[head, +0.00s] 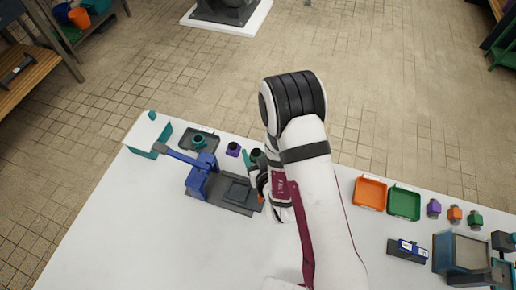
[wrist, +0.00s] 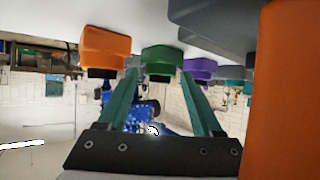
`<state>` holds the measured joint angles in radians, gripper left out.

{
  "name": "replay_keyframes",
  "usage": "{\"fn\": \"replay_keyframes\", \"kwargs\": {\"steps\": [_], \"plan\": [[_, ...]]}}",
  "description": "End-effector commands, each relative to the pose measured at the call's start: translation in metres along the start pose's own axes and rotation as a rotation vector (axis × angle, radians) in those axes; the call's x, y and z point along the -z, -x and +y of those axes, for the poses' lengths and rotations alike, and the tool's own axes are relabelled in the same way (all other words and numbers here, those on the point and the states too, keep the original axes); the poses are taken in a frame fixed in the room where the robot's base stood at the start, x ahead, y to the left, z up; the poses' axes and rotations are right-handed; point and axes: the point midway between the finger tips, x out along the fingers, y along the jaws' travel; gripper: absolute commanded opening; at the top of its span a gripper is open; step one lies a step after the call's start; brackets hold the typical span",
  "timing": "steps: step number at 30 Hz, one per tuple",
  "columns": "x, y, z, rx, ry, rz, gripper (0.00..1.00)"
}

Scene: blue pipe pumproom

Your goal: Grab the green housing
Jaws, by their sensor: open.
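The green housing (wrist: 160,59) has a dark neck and appears upside down in the wrist view. It is ahead of my gripper (wrist: 159,78), framed between the two teal fingertips. The fingers are open with nothing held. The orange housing (wrist: 104,48) is on its left and the purple housing (wrist: 197,68) on its right in that view. In the head view, my gripper (head: 255,170) is low over the table, partly hidden by my arm. The green housing (head: 257,153) shows just beyond it, with the purple housing (head: 232,149) to the left.
A blue lever press (head: 204,176) stands close left of my gripper. A large orange surface (wrist: 290,90) fills the wrist view's right side. An orange tray (head: 369,193), a green tray (head: 404,203) and several small coloured pieces are at right. The table's front left is clear.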

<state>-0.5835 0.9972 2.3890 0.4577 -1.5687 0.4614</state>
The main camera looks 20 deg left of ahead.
Motion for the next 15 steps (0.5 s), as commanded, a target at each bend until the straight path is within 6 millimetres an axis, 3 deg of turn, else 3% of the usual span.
{"fn": "replay_keyframes", "kwargs": {"steps": [9, 15], "plan": [[0.0000, -0.0091, 0.0002, 0.000, 0.000, -0.001, 0.67], [0.0002, -0.0090, 0.0003, 0.000, 0.000, -0.001, 0.31]]}}
